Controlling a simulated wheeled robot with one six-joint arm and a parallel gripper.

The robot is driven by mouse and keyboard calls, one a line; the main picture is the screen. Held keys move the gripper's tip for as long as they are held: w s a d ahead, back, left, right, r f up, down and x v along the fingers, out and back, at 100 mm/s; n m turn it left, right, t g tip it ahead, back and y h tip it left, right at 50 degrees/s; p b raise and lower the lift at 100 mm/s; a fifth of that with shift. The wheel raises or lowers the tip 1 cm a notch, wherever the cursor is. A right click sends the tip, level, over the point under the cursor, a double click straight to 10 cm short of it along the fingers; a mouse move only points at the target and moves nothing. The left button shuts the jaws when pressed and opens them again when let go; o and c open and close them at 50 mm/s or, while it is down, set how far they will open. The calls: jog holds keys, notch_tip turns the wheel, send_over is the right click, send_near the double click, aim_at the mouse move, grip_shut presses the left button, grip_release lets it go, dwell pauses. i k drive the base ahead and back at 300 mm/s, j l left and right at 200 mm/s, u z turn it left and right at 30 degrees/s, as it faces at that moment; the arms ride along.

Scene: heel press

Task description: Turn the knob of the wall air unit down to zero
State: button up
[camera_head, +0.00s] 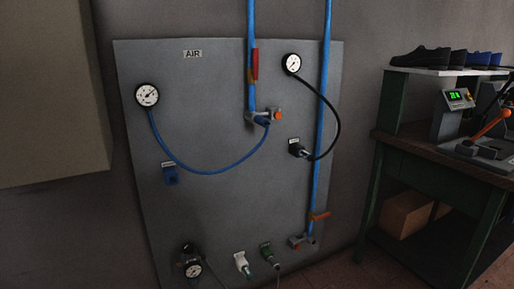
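The wall air unit is a grey panel (215,215) on the wall, marked with an AIR label (192,54). At its lower left is a dark regulator with a round black knob (187,248) on top and a small white gauge (194,271) below. The knob's setting and the small gauge's reading are too small to tell. A larger gauge (147,95) is at the upper left and another gauge (292,64) at the upper right. My gripper is not in view.
Blue pipes (321,130) run down the panel, with a red lever (255,65) and an orange lever (319,216). A blue hose (210,172) and a black hose (338,125) loop across it. A green workbench (372,190) stands right; a beige box (50,100) is left.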

aim_at(188, 248)
jog(key=k, duration=0.1)
jog(key=i+j+u, duration=0.2)
jog(key=i, duration=0.25)
jog(key=i+j+u, duration=0.15)
jog(key=i+j, duration=0.2)
jog(key=i, duration=0.15)
